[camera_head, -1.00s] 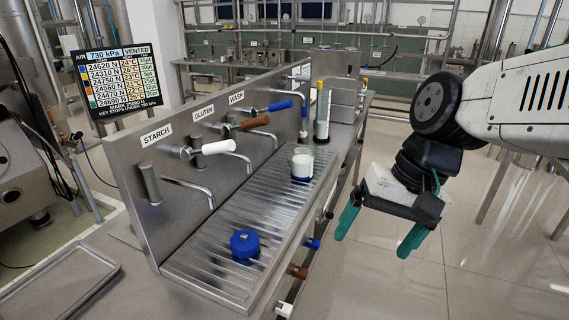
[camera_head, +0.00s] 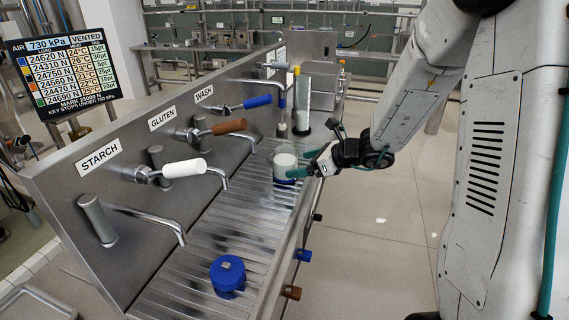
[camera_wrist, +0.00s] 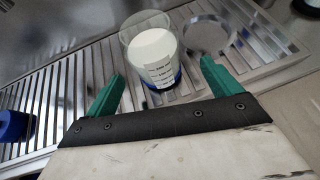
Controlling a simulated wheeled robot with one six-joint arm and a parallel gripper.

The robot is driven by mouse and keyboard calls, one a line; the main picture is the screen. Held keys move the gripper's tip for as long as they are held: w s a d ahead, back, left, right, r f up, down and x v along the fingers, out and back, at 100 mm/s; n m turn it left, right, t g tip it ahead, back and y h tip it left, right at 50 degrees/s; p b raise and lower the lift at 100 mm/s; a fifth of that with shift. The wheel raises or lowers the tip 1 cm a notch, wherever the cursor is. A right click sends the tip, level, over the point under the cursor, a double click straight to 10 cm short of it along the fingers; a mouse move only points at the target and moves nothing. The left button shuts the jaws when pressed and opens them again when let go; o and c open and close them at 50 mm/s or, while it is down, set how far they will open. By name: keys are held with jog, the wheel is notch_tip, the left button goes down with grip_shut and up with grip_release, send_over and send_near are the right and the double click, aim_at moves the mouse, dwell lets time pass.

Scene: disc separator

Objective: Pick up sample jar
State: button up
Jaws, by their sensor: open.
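The sample jar (camera_head: 285,163) is a clear beaker-like jar with white contents, printed marks and a blue base. It stands upright on the ribbed steel drain tray (camera_head: 196,262) under the wash tap. The jar also shows in the wrist view (camera_wrist: 153,58), just beyond and between the fingertips. My gripper (camera_head: 298,165) has green fingers and reaches in from the right at the jar's side. In the wrist view my gripper (camera_wrist: 163,80) is open, with the jar's lower part near the gap. I cannot tell whether a finger touches it.
A blue lidded pot (camera_head: 228,275) stands on the tray nearer the front. Taps with white (camera_head: 184,168), brown (camera_head: 229,127) and blue (camera_head: 257,101) handles overhang the tray. A yellow-topped cylinder (camera_head: 295,88) stands behind the jar. Open floor lies to the right.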

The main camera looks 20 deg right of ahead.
aim_at(285, 167)
jog(key=x, duration=0.6)
jog(key=shift+a, duration=0.35)
jog(key=shift+c, duration=0.3)
jog(key=shift+r, duration=0.1)
jog(key=c, duration=1.7)
